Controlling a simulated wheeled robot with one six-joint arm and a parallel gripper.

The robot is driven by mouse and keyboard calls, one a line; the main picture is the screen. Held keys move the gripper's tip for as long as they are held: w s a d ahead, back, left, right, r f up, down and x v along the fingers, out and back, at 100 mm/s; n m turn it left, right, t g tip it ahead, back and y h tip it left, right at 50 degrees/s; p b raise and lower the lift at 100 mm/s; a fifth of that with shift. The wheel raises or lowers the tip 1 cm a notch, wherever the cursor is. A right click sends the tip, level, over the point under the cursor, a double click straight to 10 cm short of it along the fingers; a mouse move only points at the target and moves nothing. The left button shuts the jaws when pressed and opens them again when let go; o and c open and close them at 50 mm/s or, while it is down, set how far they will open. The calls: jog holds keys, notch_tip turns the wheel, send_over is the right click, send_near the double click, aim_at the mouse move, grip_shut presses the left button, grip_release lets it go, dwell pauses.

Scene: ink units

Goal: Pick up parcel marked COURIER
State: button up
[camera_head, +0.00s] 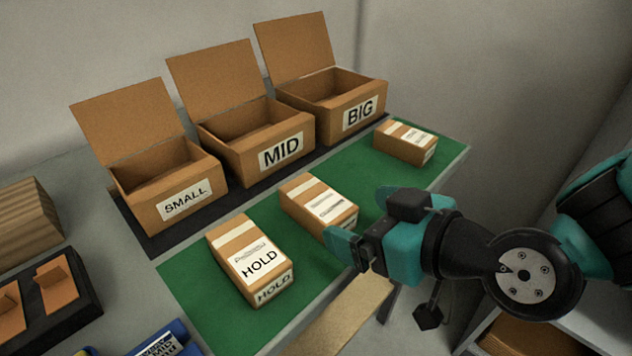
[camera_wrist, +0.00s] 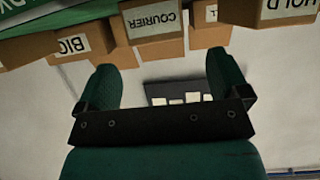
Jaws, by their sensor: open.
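The parcel marked COURIER (camera_wrist: 155,22) shows at the top of the wrist view, ahead of and between my fingers. It appears to be the middle parcel (camera_head: 308,196) on the green mat (camera_head: 205,310) in the head view, where its front marking is mostly hidden by my gripper. My gripper (camera_head: 367,222) is open and close to that parcel's near right end. In the wrist view, nothing shows between the fingers of my gripper (camera_wrist: 160,65). I cannot tell whether a finger touches the parcel.
The HOLD parcel (camera_head: 235,245) lies left of the middle parcel, and another parcel (camera_head: 400,145) lies at the mat's far right. Open boxes marked SMALL (camera_head: 150,215), MID (camera_head: 240,160) and BIG (camera_head: 320,120) stand behind. A black tray (camera_head: 80,285) is at left.

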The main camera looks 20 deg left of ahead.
aim_at(335, 209)
jog(key=shift+r+p, duration=0.15)
jog(key=shift+p, duration=0.35)
jog(key=shift+x, duration=1.2)
jog(key=shift+f+p+x, duration=0.15)
jog(key=shift+p+x, duration=0.25)
jog(key=shift+x, duration=1)
jog(key=shift+f+p+x, duration=0.15)
jog(key=shift+p+x, duration=0.2)
jog(key=shift+x, duration=1.05)
jog(key=shift+d, duration=0.15)
jog(key=shift+c, duration=0.2)
jog(key=c, duration=1.1)
